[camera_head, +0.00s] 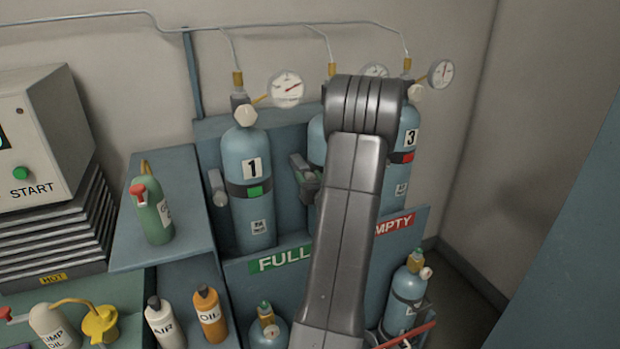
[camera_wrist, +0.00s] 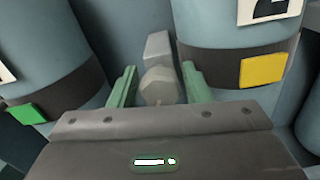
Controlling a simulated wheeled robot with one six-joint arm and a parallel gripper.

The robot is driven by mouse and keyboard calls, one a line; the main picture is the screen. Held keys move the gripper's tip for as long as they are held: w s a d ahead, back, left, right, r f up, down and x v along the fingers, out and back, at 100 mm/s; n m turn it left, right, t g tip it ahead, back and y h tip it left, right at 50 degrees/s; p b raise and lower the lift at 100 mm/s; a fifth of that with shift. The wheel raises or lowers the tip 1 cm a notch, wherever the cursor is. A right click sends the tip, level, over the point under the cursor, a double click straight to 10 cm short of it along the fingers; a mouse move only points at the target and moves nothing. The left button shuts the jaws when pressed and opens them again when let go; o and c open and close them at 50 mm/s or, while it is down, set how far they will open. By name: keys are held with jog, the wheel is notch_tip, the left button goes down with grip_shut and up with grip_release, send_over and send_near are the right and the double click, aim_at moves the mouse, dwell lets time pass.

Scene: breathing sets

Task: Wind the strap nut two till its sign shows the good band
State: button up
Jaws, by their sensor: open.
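Strap nut two (camera_wrist: 158,86) is a pale grey knob in front of a lighter block, at the left side of cylinder two (camera_wrist: 222,22). The green fingers of my gripper (camera_wrist: 159,74) are open, one on each side of the nut, with a small gap visible on both sides. The sign (camera_wrist: 263,70) on cylinder two's dark strap is yellow. In the head view my arm hides most of cylinder two, including its sign, and the gripper shows only in part beside it.
Cylinder one (camera_head: 248,212) stands at the left with a green sign (camera_head: 255,192) and its own strap nut (camera_head: 217,188). Cylinder three (camera_head: 406,142) at the right has a red sign (camera_head: 402,157). Gauges (camera_head: 286,89) and thin pipes are above; the FULL/EMPTY rack (camera_head: 262,285) is below.

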jog(key=c, duration=0.7)
jog(key=shift+f+n+b, duration=0.15)
jog(key=shift+n+b, duration=0.15)
jog(key=shift+b, duration=0.55)
jog(key=shift+n+b, duration=0.3)
jog(key=shift+b, duration=0.25)
jog(key=n+b, duration=0.2)
jog(key=b, duration=0.4)
jog(key=shift+f+n, duration=0.2)
jog(key=shift+n, duration=0.2)
jog(key=n+b, duration=0.3)
jog(key=b, duration=0.2)
jog(key=shift+s+a+r+b, duration=0.1)
jog(key=shift+a+b, duration=0.05)
jog(key=shift+b, duration=0.2)
jog(key=shift+r+n+b, duration=0.15)
jog(key=shift+n+b, duration=0.45)
jog(key=shift+b, duration=0.15)
jog(key=shift+r, duration=0.1)
